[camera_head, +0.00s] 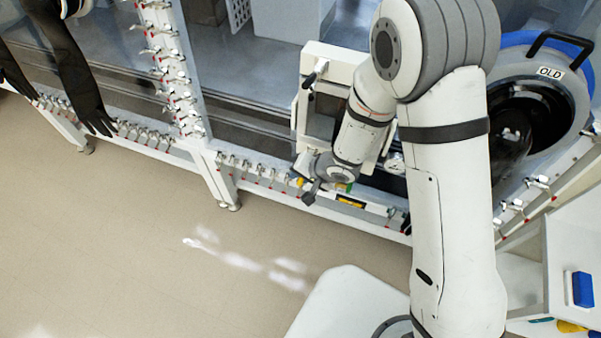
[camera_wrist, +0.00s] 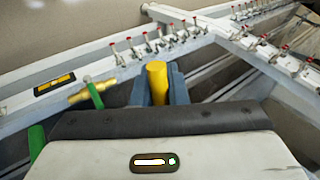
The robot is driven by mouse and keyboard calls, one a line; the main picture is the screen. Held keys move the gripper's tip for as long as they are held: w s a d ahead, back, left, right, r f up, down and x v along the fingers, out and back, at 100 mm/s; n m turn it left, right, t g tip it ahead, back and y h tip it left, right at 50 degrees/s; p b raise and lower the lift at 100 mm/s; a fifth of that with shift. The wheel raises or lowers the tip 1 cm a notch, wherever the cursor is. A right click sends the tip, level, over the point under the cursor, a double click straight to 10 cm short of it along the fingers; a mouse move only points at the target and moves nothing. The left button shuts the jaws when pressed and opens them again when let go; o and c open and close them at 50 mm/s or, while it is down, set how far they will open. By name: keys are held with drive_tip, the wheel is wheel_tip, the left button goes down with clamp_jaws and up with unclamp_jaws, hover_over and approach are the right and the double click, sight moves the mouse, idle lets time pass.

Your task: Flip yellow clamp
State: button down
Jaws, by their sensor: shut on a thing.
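The yellow clamp (camera_wrist: 157,84) shows in the wrist view as an upright, rounded yellow piece between the blue-grey fingers of my gripper (camera_wrist: 160,70). The gripper is shut on it. In the head view my gripper (camera_head: 312,188) is at the front rail of the glovebox, and a small yellow bit (camera_head: 299,182) shows at its left side. The clamp's lower part and its pivot are hidden by the fingers and the gripper body, so I cannot tell its exact angle.
A green clamp with a brass-coloured bar (camera_wrist: 93,94) stands close left of my gripper in the wrist view. A yellow-black label (camera_wrist: 55,85) is on the white rail. Several silver clamps with red tips line the frame. Black gloves (camera_head: 75,70) hang at left. The floor is clear.

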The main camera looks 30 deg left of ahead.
drive_tip(key=c, duration=1.4)
unclamp_jaws()
drive_tip(key=shift+c, duration=0.2)
drive_tip(key=v, duration=0.7)
drive_tip(key=shift+d+r, duration=0.2)
drive_tip(key=shift+r, duration=0.15)
